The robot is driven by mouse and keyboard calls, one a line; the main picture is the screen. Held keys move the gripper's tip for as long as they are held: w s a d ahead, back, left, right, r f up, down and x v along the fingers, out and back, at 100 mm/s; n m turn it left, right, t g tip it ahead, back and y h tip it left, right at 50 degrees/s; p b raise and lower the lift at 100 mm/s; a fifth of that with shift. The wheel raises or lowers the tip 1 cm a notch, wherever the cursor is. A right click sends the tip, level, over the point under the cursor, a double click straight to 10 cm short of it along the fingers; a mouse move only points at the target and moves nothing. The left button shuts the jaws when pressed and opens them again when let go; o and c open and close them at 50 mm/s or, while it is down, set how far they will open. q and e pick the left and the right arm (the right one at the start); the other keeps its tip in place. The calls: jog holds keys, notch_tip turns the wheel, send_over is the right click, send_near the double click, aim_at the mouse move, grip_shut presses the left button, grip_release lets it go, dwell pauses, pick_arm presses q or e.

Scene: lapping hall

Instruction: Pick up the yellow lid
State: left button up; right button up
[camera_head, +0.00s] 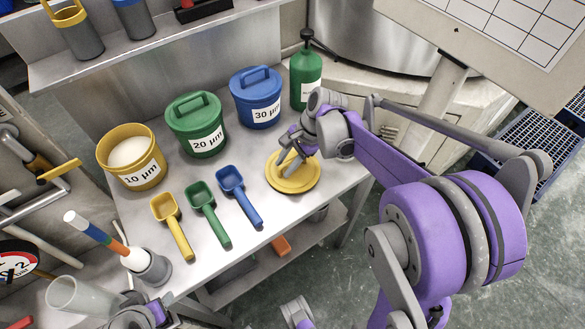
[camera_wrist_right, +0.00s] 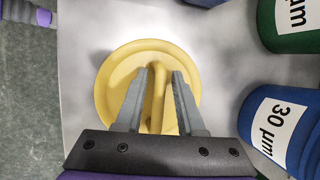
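The yellow lid (camera_head: 310,182) lies flat on the steel table, towards its right end. It is round with a raised bar handle (camera_wrist_right: 159,92). My right gripper (camera_head: 292,164) is over the lid, pointing down at it. In the right wrist view my right gripper (camera_wrist_right: 161,82) is open, with one finger on each side of the bar handle. A narrow gap shows beside the handle; whether a finger touches it I cannot tell. Part of my left gripper (camera_head: 142,315) shows at the lower left edge; its fingers are not clear.
A yellow tub (camera_head: 133,172) without a lid holds white powder. Lidded green (camera_head: 196,133) and blue (camera_head: 256,106) tubs and a green bottle (camera_head: 306,80) stand behind. Yellow (camera_head: 173,224), green (camera_head: 209,213) and blue (camera_head: 238,194) scoops lie left of the lid.

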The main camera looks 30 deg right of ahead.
grip_shut()
